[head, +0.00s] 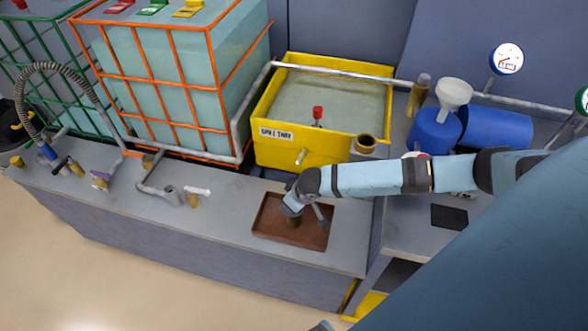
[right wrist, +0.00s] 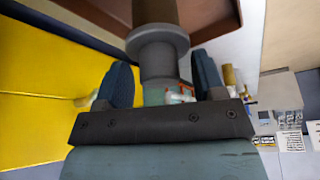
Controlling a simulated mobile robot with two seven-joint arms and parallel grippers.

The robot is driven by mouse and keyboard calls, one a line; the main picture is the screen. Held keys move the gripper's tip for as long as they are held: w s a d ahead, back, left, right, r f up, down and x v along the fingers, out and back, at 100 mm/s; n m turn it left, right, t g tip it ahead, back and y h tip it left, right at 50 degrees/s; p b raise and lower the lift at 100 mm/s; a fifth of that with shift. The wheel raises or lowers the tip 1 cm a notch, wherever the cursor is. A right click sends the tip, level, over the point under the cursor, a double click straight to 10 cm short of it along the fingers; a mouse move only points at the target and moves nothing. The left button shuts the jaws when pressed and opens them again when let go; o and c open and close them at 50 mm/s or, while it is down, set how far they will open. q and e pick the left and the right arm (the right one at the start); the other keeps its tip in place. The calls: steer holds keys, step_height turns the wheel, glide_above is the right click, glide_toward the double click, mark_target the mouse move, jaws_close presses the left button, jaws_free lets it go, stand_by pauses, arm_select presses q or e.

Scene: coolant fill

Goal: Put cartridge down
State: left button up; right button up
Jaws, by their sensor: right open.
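The cartridge (head: 293,221) is a small brown cylinder at the brown tray (head: 262,233) on the grey bench, partly hidden by my right gripper (head: 305,210). In the right wrist view the cartridge (right wrist: 158,48) shows a brown body, a wide grey collar and a narrower grey neck. My right gripper (right wrist: 163,84) is open, with one dark finger on each side of the neck and visible gaps between. Whether the cartridge base touches the tray is hidden. My left gripper is not in view.
An orange-caged tank (head: 170,75) is to the left. A blue jug with a white funnel (head: 454,93) stands at the right. Pipe fittings (head: 172,195) occupy the left bench.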

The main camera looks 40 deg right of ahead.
steer(key=p+v, duration=0.1)
steer(key=v, duration=1.1)
steer(key=s+a+f+n+t+y, duration=0.1)
steer(key=s+a+f+t+y, duration=0.15)
steer(key=a, duration=0.55)
steer(key=s+a+f+n+t+y, duration=0.1)
steer(key=s+a+y, duration=0.15)
steer(key=a, duration=0.55)
steer(key=s+d+f+m+t+h, duration=0.1)
steer(key=s+d+f+t+h, duration=0.1)
steer(key=s, duration=0.7)
steer(key=shift+d+f+m+t+h, duration=0.3)
steer(key=shift+d+f+t, duration=0.35)
steer(key=shift+d+f, duration=0.1)
steer(key=shift+a, duration=0.1)
